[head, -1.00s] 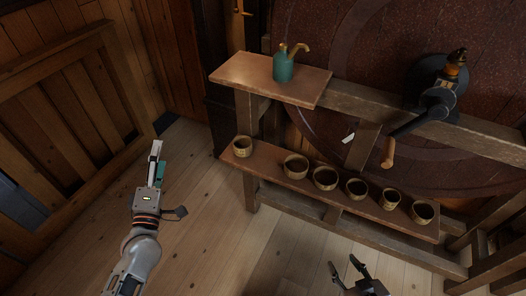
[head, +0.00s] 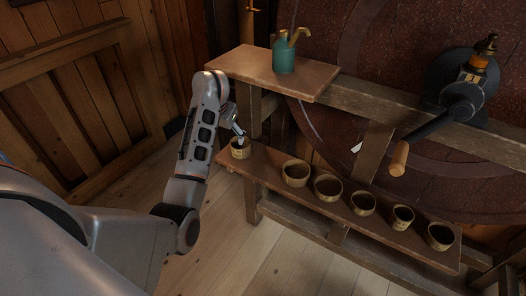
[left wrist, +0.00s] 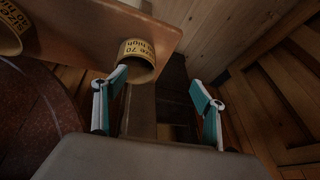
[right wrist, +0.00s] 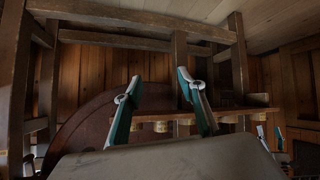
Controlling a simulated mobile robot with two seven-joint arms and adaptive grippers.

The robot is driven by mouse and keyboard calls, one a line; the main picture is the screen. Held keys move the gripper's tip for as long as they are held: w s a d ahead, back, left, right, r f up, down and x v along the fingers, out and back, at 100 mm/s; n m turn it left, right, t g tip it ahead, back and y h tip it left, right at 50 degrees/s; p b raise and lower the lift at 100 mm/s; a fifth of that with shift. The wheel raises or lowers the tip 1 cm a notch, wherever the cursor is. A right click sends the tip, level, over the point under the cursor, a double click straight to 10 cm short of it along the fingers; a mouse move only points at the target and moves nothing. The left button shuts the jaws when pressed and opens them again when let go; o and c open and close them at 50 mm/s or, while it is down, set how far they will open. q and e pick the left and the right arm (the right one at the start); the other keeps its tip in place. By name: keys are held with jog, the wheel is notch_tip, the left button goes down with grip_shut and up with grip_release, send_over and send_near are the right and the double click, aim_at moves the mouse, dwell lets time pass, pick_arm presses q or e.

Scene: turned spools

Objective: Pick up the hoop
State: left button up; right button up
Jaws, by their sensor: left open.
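Several brass-coloured hoops stand in a row on the lower plank. The leftmost hoop (head: 240,152) is at the plank's left end. My left gripper (head: 238,133) is at its top in the head view, partly hidden by my arm. In the left wrist view this hoop (left wrist: 138,50) shows dark lettering with "70". It lies by the left finger of my open left gripper (left wrist: 158,78), one fingertip overlapping its edge; I cannot tell if they touch. The other finger stands clear of it. My right gripper (right wrist: 158,76) is open and empty, and is outside the head view.
The lower plank (head: 268,160) carries the other hoops, such as one (head: 296,173) to the right. Above is a shelf (head: 250,68) with a teal oil can (head: 284,60). A wooden crank handle (head: 399,158) juts out at right. The floor in front is clear.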

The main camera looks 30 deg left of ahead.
aim_at(244, 153)
pick_arm(q)
jog(key=d, duration=0.1)
jog(key=w+d+f+h, duration=0.1)
jog(key=d+b, duration=0.1)
jog(key=shift+w+f+n+h, duration=0.3)
jog(key=shift+w+f+n, duration=0.05)
jog(key=shift+w+n, duration=0.05)
jog(key=b+x, duration=0.1)
jog(key=x, duration=0.4)
jog(key=shift+d+f, duration=0.15)
jog(key=shift+d, duration=0.05)
jog(key=shift+w+f, duration=0.15)
jog(key=shift+w, duration=0.05)
jog(key=c, duration=0.9)
jog(key=shift+o, duration=0.2)
pick_arm(e)
jog(key=shift+s+d+f, duration=0.15)
jog(key=shift+f, duration=0.4)
jog(key=shift+s+d+f, duration=0.1)
jog(key=shift+s+f, duration=0.05)
jog(key=shift+f, duration=0.35)
